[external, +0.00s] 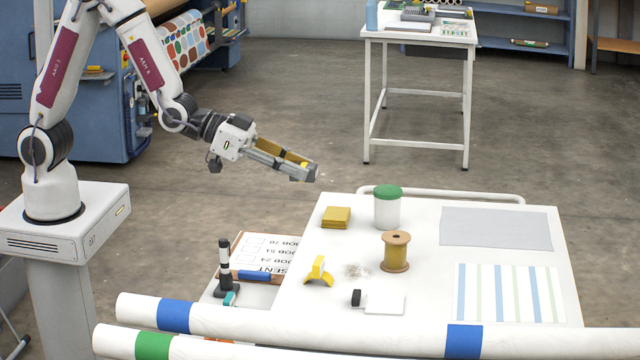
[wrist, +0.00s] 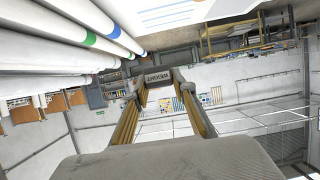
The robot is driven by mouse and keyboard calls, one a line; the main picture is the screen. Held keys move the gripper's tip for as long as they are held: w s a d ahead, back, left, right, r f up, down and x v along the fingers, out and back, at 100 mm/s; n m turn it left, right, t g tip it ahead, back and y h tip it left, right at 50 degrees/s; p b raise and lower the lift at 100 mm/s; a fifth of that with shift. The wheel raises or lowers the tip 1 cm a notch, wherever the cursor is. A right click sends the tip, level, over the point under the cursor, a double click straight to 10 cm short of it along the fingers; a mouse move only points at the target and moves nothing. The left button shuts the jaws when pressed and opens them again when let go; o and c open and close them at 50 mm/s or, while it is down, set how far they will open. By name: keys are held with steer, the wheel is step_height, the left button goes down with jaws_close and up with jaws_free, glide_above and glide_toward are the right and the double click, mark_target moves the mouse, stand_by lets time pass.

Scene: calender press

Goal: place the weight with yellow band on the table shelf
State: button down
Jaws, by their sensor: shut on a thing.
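My gripper (external: 301,172) is shut on a small grey piece (external: 304,174), which I take for the weight, held in the air left of and above the front table (external: 320,230). A bit of yellow shows beside it, but I cannot tell if this is a band. In the wrist view, a dark grey piece with white lettering (wrist: 160,78) sits between my yellow-sided fingers. No other weight with a yellow band is clear on the table. A lower surface with a job sheet (external: 262,250) shows at the table's left edge; I cannot tell if it is the shelf.
The table holds a green-lidded jar (external: 387,210), a thread spool (external: 396,253), yellow pads (external: 336,217) and a yellow tool (external: 318,270). Long white rolls (external: 300,326) lie along the front. A second table (external: 420,38) stands behind.

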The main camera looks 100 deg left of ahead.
step_height(320, 180, down, 2)
steer(key=shift+w+a, duration=0.15)
steer(key=s+a+f+n+g+y, duration=0.1)
steer(key=s+a+f+n+y, duration=0.2)
steer(key=f, duration=0.5)
steer(key=s+a+f+n+g+y, duration=0.1)
steer(key=s+a+f+n+y, duration=0.2)
steer(key=f, duration=0.6)
steer(key=s+a+f+n+g+y, duration=0.2)
steer(key=s+a+f, duration=0.4)
steer(key=f, duration=0.3)
steer(key=shift+s+a+n+y, duration=0.3)
steer(key=shift+s+n+y, duration=0.2)
steer(key=shift+s+y, duration=0.25)
steer(key=shift+f, duration=2.85)
steer(key=shift+f, duration=0.1)
